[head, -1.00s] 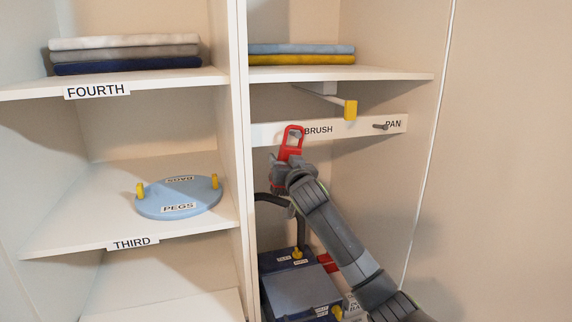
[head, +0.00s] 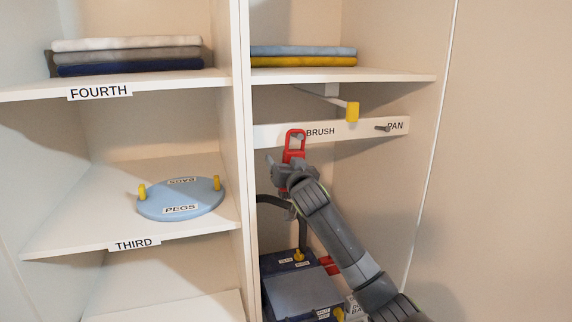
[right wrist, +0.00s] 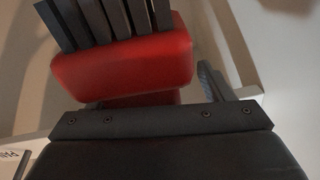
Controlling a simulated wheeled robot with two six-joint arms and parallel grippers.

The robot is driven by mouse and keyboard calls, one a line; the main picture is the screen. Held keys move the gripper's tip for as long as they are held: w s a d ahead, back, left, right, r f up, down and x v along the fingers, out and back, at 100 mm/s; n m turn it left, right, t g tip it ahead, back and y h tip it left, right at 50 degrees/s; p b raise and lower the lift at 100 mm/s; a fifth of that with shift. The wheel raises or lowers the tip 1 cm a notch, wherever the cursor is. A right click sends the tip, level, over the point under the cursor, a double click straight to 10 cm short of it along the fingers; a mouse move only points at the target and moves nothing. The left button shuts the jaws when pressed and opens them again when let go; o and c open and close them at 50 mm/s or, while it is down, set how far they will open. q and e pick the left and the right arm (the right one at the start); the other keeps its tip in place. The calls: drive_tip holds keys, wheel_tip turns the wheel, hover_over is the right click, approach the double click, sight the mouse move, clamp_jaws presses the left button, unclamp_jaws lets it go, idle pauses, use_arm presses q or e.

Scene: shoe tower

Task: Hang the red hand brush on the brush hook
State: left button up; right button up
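The red hand brush (head: 288,142) is upright at the rail, with its looped handle end showing above my right gripper. The brush hook (head: 299,136), a grey peg left of the BRUSH label, shows inside the loop's opening. The loop appears to be around the peg. My right gripper (head: 281,165) is just below the loop, with one finger spread to the left, apart from the handle. In the right wrist view the brush's red body (right wrist: 125,60) and dark bristles show, with a ribbed finger beside it; the other finger is hidden. My left gripper is not in view.
The PAN hook (head: 383,128) is at the right of the white rail (head: 350,132). A yellow-tipped bracket (head: 352,111) juts out above. The cabinet divider (head: 240,180) stands close left. Dark blue boxes (head: 300,292) lie below. A blue peg disc (head: 180,198) is on the third shelf.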

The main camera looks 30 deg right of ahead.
drive_tip(key=shift+f, duration=0.1)
drive_tip(key=shift+s+a+f+b, duration=0.1)
drive_tip(key=shift+s+b, duration=0.2)
drive_tip(key=shift+s, duration=0.3)
drive_tip(key=r+b+v, duration=0.1)
drive_tip(key=b+v, duration=0.3)
drive_tip(key=v, duration=1.2)
drive_tip(key=shift+f+b, duration=0.35)
drive_tip(key=shift+f, duration=0.05)
drive_tip(key=shift+f, duration=0.1)
